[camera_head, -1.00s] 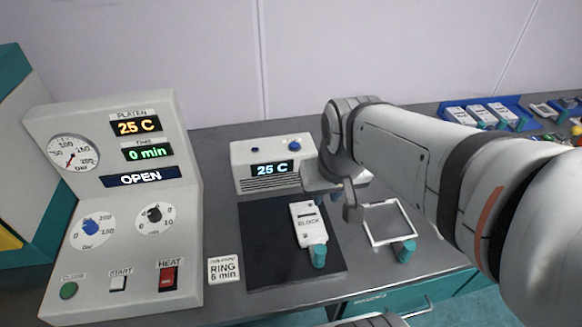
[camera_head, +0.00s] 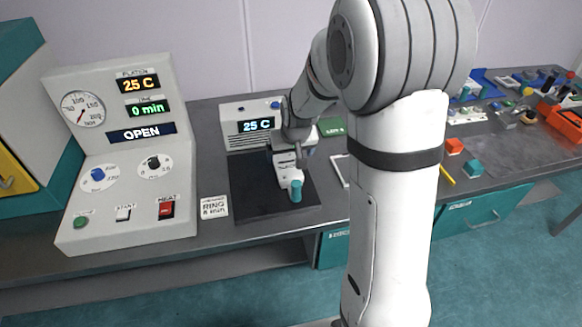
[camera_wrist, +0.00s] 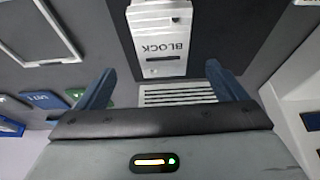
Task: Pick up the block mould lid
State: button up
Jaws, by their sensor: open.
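The white block mould lid (camera_head: 288,178), with a teal knob (camera_head: 296,191) at its near end, lies on the black mat (camera_head: 246,200). In the wrist view the lid (camera_wrist: 160,45) shows its BLOCK label upside down. My gripper (camera_head: 287,153) is over the lid's far end, pointing down. In the wrist view its two blue fingers (camera_wrist: 160,68) are apart, with the end of the lid appearing between them and a gap on each side. I cannot tell how far above the lid the fingertips are.
The white box reading 25 C (camera_head: 250,125) stands just behind the mat. The press panel (camera_head: 120,150) reads OPEN at the left. A RING card (camera_head: 213,206) lies left of the mat. A white frame (camera_wrist: 75,58) lies beside the mat, partly hidden by my arm in the head view.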

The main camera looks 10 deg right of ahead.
aim_at(287, 166)
jog(key=shift+s+a+p+x, duration=0.1)
jog(key=shift+p+x, duration=0.2)
jog(key=shift+x, duration=1.1)
jog(key=shift+s+a+p+x, duration=0.15)
jog(key=shift+p+x, duration=0.15)
jog(key=shift+x, duration=1.1)
jog(key=c, duration=1.3)
